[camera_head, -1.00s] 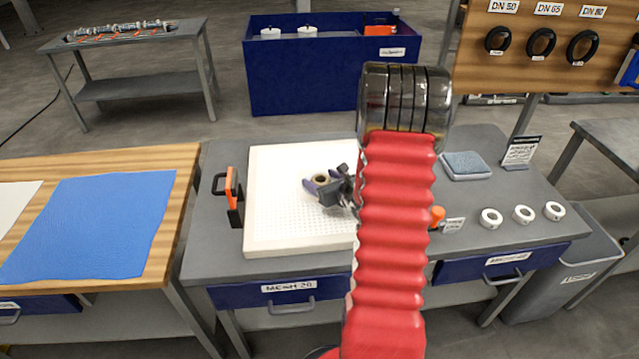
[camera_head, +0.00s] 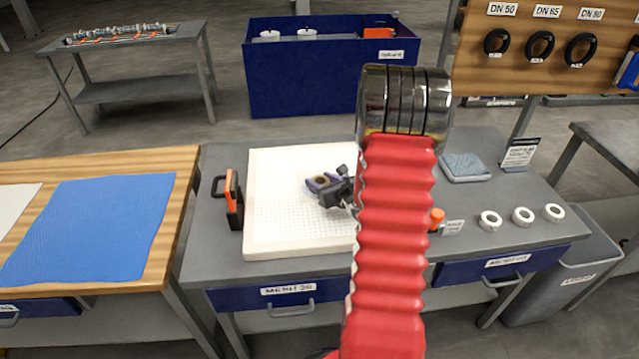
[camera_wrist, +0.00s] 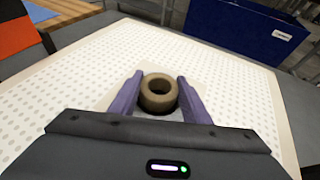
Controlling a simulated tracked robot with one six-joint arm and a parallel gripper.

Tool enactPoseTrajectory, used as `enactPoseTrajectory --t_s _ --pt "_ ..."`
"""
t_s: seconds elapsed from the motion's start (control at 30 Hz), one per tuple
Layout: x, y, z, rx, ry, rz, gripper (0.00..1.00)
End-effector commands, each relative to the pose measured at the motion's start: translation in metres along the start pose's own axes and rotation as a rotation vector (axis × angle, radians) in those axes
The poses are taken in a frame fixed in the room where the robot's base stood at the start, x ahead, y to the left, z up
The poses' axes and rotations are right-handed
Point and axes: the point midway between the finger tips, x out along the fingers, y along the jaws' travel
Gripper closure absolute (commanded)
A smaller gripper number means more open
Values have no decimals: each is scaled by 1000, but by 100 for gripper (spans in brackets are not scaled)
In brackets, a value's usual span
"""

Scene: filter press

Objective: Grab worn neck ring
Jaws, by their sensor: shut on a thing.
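The worn neck ring is a brown ring (camera_wrist: 158,93) standing at the middle of the white perforated plate (camera_wrist: 75,85), over a pale patch. In the head view the ring (camera_head: 321,180) is small and partly hidden by my gripper. My gripper (camera_head: 323,184) reaches over the plate (camera_head: 275,225) from the right. In the wrist view the purple fingers of my gripper (camera_wrist: 159,95) lie on both sides of the ring and are shut on it. Whether the ring touches the plate or is slightly above it I cannot tell.
An orange and black handled tool (camera_head: 233,198) stands left of the plate. Several white rings (camera_head: 490,221) and a grey-blue cloth (camera_head: 465,166) lie on the bench at right. A blue bin (camera_head: 320,75) stands behind. A blue cloth (camera_head: 95,225) covers the wooden table at left.

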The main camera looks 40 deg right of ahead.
Motion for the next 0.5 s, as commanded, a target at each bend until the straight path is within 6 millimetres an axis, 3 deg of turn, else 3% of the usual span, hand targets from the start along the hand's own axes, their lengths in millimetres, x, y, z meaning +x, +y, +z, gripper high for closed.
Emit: enactPoseTrajectory --t_s 0.23,0.5 --pt "-9 0 22 -2 -3 -1 79" --pt "-24 0 59 -3 -3 -1 79"
